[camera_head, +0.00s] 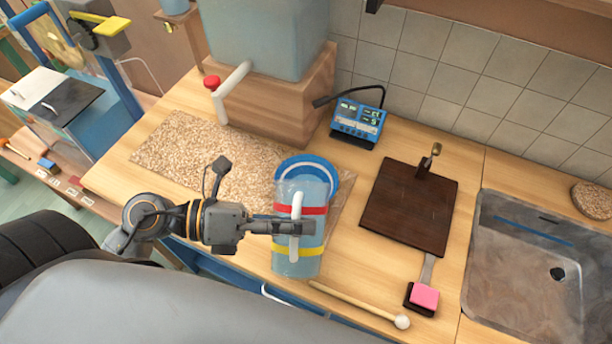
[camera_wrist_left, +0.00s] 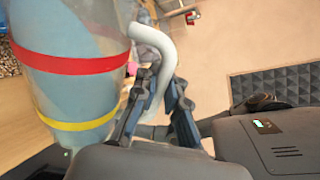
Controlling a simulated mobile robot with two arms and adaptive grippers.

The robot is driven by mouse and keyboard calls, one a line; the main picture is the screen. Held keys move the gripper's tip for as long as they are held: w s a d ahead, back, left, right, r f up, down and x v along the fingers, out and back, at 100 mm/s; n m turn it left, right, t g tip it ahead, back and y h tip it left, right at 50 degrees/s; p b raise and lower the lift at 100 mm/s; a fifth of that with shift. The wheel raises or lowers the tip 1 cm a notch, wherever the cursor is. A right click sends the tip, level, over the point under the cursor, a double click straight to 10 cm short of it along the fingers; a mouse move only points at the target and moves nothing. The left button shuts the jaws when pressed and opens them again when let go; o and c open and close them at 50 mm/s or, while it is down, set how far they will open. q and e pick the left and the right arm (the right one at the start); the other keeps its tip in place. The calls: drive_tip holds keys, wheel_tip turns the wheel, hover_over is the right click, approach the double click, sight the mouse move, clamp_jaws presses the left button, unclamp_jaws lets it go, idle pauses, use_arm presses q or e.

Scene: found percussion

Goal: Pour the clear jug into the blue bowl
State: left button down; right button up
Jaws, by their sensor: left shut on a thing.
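The clear jug (camera_head: 315,245) has a red band, a yellow band and a white handle. It looks about upright in the head view, though its exact tilt is hard to tell. My left gripper (camera_head: 299,227) is shut on the jug's white handle. The left wrist view shows the jug (camera_wrist_left: 75,90) at the left and the handle (camera_wrist_left: 158,48) between the fingers. The blue bowl (camera_head: 308,161) is just behind the jug's top, partly hidden by it. I cannot tell whether the jug touches the counter. My right gripper is out of view.
A large tank (camera_head: 265,38) with a white spout and red tap stands on a wooden block at the back, near a speckled mat (camera_head: 190,150). To the right are a blue meter (camera_head: 358,121), a dark board (camera_head: 405,210), a mallet (camera_head: 360,304) and a metal sink (camera_head: 530,290).

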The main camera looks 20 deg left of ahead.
use_arm(q)
drive_tip(key=shift+w+a+r+n+p, duration=0.1)
drive_tip(key=shift+w+r+n+p, duration=0.35)
drive_tip(key=shift+p, duration=0.5)
drive_tip(key=shift+w+r+n+p, duration=0.15)
drive_tip(key=shift+r+n+p, duration=0.1)
drive_tip(key=shift+r+p, duration=0.5)
idle(2.1)
drive_tip(key=shift+w+f+p, duration=0.15)
drive_tip(key=shift+f+p, duration=0.05)
drive_tip(key=shift+p, duration=0.1)
idle(0.6)
drive_tip(key=f+b, duration=0.1)
drive_tip(key=b, duration=0.1)
drive_tip(key=s+f+m+b, duration=0.1)
drive_tip(key=b, duration=0.1)
drive_tip(key=shift+s+f, duration=0.2)
drive_tip(key=shift+f, duration=0.1)
drive_tip(key=shift+s+d+m+b, duration=0.2)
drive_tip(key=shift+s+m+b, duration=0.1)
drive_tip(key=shift+b, duration=0.25)
drive_tip(key=shift+s+d+r+m+t+p, duration=0.1)
drive_tip(key=shift+s+r+m+t+p, duration=0.15)
drive_tip(key=shift+m+t+p, duration=0.1)
drive_tip(key=shift+s+m, duration=0.15)
drive_tip(key=shift+m, duration=0.1)
drive_tip(key=shift+s+d+f, duration=0.1)
drive_tip(key=shift+s, duration=0.1)
